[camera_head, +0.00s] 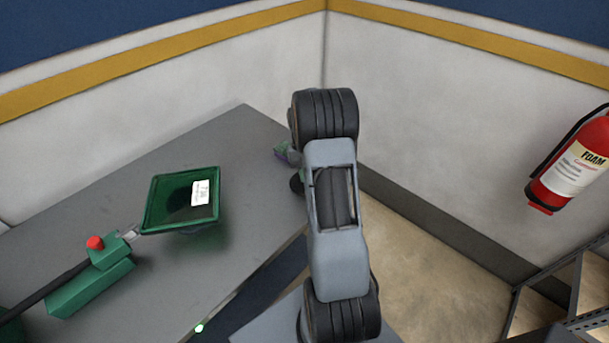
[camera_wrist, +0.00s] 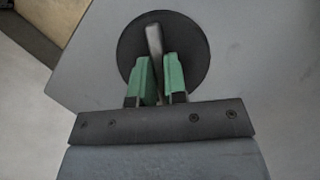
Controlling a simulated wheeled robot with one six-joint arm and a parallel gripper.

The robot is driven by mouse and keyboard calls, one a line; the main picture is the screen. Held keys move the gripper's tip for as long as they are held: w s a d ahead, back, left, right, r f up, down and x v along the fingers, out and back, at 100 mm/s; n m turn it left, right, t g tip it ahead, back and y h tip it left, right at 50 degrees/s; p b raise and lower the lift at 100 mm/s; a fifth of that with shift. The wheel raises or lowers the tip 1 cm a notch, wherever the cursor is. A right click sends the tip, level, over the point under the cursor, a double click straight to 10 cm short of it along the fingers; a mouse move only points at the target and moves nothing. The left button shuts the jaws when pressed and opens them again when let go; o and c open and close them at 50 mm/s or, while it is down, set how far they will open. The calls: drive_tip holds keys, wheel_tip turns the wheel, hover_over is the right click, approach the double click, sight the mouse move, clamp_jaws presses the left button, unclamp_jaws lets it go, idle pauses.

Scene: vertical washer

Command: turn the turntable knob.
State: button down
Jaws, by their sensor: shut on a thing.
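The turntable knob is a flat grey bar (camera_wrist: 153,38) standing on a round dark disc (camera_wrist: 192,36) in the wrist view. The disc sits on a grey surface. My gripper (camera_wrist: 158,66) has two green fingers, one on each side of the bar, and is shut on it. The bar's upper end sticks out past the fingertips and looks slightly tilted in the picture. In the head view my arm hides most of the knob area, so the knob cannot be made out there.
A grey table (camera_head: 238,130) stands on the left. On it are a dark green tray (camera_head: 160,207) with a white label and a green device (camera_head: 90,287) with a red button (camera_head: 95,243). A red fire extinguisher (camera_head: 575,165) hangs on the right wall. Shelving (camera_head: 585,290) stands lower right.

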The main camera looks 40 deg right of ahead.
drive_tip(key=c, duration=1.2)
unclamp_jaws()
drive_tip(key=shift+o, duration=0.2)
drive_tip(key=b+v, duration=0.1)
drive_tip(key=v, duration=1.2)
drive_tip(key=shift+r, duration=0.4)
drive_tip(key=shift+w+d, duration=0.1)
drive_tip(key=shift+d, duration=0.05)
